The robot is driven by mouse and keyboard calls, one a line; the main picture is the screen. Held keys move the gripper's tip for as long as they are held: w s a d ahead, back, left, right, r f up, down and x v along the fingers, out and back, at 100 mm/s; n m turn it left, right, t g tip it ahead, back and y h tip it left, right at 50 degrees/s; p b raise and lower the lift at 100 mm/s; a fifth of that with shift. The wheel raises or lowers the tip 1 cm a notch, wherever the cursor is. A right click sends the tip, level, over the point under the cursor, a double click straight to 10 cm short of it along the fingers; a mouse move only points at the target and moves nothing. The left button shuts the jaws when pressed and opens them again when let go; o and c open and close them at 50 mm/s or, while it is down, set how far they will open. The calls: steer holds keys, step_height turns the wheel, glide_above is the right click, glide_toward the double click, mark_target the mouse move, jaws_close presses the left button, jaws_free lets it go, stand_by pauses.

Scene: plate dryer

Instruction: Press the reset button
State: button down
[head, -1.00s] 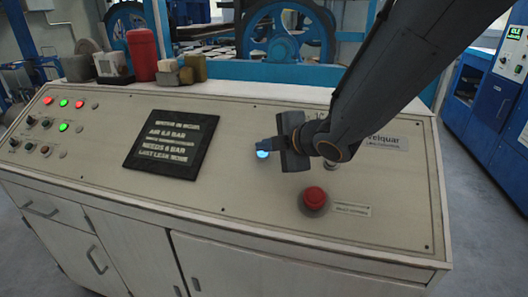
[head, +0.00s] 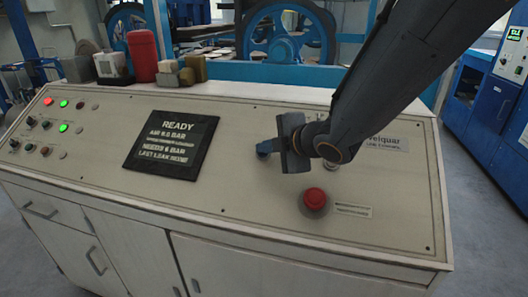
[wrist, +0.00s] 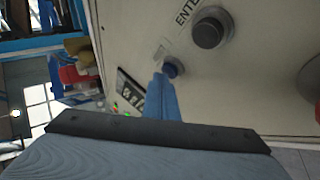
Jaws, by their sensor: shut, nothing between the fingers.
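My gripper (head: 264,149) is shut and empty over the sloping panel, with its blue fingers close together. In the wrist view its fingertips (wrist: 161,77) are at a round dark blue button (wrist: 171,68), overlapping its edge; I cannot tell whether they touch it. The button is unlit, and the small label beside it is too blurred to read, so I cannot confirm it is the reset button. In the head view the fingers hide the button. The black display (head: 171,144) reads "READY", with air, "NEEDS 6 BAR" and last leak lines.
A red mushroom button (head: 314,198) stands below my gripper on the panel. A dark round knob (wrist: 208,32) under an "ENTE…" label is near the fingers. Small lamps and knobs (head: 45,151) fill the left end. A red canister (head: 143,55) and blocks stand behind.

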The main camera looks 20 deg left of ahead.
steer(key=shift+s+r+p, duration=0.35)
steer(key=shift+s+r, duration=0.05)
steer(key=shift+r, duration=0.2)
steer(key=shift+r, duration=0.1)
steer(key=r+p, duration=0.1)
steer(key=s+r+p, duration=0.2)
steer(key=r, duration=0.1)
steer(key=shift+s+d+r, duration=0.1)
steer(key=shift+s+d, duration=0.1)
steer(key=shift+s, duration=0.05)
stand_by(0.9)
